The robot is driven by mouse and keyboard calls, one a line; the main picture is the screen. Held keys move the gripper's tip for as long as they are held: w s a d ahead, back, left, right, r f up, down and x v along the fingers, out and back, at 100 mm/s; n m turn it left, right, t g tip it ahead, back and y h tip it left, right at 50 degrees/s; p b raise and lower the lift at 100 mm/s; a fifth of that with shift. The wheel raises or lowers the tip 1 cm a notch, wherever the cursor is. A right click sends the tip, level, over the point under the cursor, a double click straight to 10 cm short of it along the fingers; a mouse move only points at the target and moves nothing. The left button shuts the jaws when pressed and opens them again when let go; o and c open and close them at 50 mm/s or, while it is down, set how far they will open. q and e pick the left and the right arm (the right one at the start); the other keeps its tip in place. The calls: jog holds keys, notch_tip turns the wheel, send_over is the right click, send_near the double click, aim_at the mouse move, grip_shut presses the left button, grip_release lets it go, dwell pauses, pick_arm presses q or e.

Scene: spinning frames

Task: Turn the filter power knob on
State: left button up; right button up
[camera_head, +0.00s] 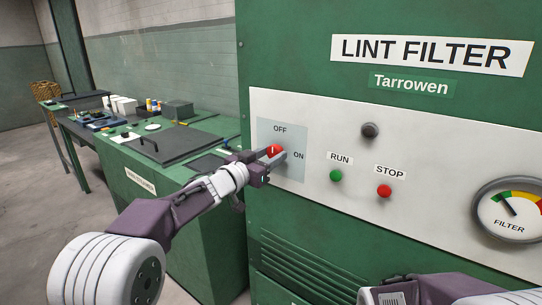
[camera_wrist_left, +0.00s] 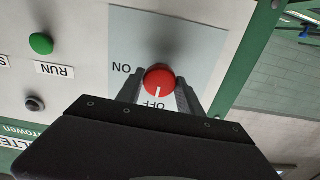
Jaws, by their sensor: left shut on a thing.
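The red filter power knob (camera_head: 274,150) sits on a pale blue plate (camera_head: 292,166) on the light panel of the green lint filter. OFF is printed above it and ON to its right. In the left wrist view the panel appears upside down, and the knob's (camera_wrist_left: 159,79) white mark points at OFF. My left gripper (camera_head: 271,155) reaches the knob from the left and is shut on it. In the left wrist view its two dark fingers (camera_wrist_left: 161,88) lie on either side of the knob. Part of my right arm shows at the lower right, without its gripper.
A green RUN button (camera_head: 336,176), a red STOP button (camera_head: 384,191), a dark round fitting (camera_head: 370,130) and a gauge (camera_head: 513,208) are right of the knob. A green workbench (camera_head: 158,186) with small items stands to the left. Open floor lies at far left.

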pick_arm(q)
jog(key=m, duration=0.3)
jog(key=shift+m, duration=0.3)
jog(key=m, duration=0.4)
jog(key=shift+f+m+b, duration=0.1)
jog(key=shift+m+b, duration=0.2)
jog(key=shift+b, duration=0.1)
jog(key=m+b, duration=0.1)
jog(key=m, duration=0.3)
jog(key=shift+m, duration=0.3)
jog(key=shift+m+b, duration=0.95)
jog(key=shift+m, duration=1.35)
jog(key=o, duration=1.4)
